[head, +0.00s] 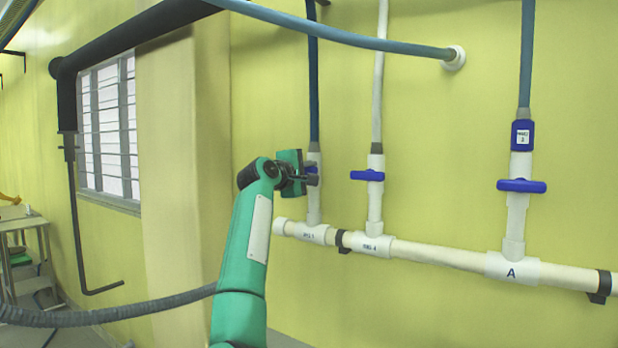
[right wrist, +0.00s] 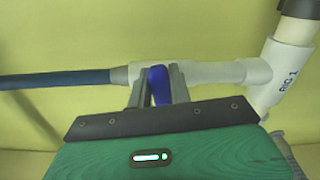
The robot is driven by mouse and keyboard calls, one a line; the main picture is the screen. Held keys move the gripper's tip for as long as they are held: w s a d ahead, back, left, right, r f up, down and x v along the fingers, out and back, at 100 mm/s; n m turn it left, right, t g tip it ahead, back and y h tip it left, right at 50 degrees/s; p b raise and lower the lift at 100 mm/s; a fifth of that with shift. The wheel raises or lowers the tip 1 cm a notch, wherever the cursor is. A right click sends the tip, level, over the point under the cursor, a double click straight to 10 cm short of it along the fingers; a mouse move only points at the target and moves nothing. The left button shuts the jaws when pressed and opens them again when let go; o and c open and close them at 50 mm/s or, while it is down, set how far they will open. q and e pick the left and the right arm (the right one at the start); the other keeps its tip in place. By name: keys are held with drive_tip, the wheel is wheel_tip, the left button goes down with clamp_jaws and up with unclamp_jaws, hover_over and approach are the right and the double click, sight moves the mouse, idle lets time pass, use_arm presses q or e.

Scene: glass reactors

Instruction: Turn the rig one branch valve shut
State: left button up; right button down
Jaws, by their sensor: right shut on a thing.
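The rig one branch valve has a blue handle (right wrist: 158,86) on a white vertical branch pipe (head: 313,207), at the left end of the manifold. The tee below it reads RIG 1 (right wrist: 286,88) in the right wrist view. My right gripper (head: 314,180) is shut on this handle, one finger on each side of it. In the head view the gripper hides most of the handle; only a bit of blue shows. How far the handle is turned is hard to tell. My left gripper is not in view.
A second branch to the right has a blue handle (head: 367,175) lying across its pipe. Branch A also has a blue handle (head: 521,186) lying across. The white manifold pipe (head: 440,254) runs along the yellow wall below. A blue hose (head: 350,38) crosses above.

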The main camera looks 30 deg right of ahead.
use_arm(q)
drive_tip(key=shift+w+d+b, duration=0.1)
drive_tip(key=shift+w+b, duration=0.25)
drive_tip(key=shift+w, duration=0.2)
use_arm(e)
drive_tip(key=shift+r+m, duration=0.1)
drive_tip(key=shift+m, duration=0.7)
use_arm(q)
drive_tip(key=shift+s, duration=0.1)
use_arm(e)
drive_tip(key=c, duration=1.6)
unclamp_jaws()
drive_tip(key=o, duration=0.3)
drive_tip(key=shift+w+d+f, duration=0.1)
drive_tip(key=shift+w+f, duration=0.05)
drive_tip(key=shift+f, duration=0.05)
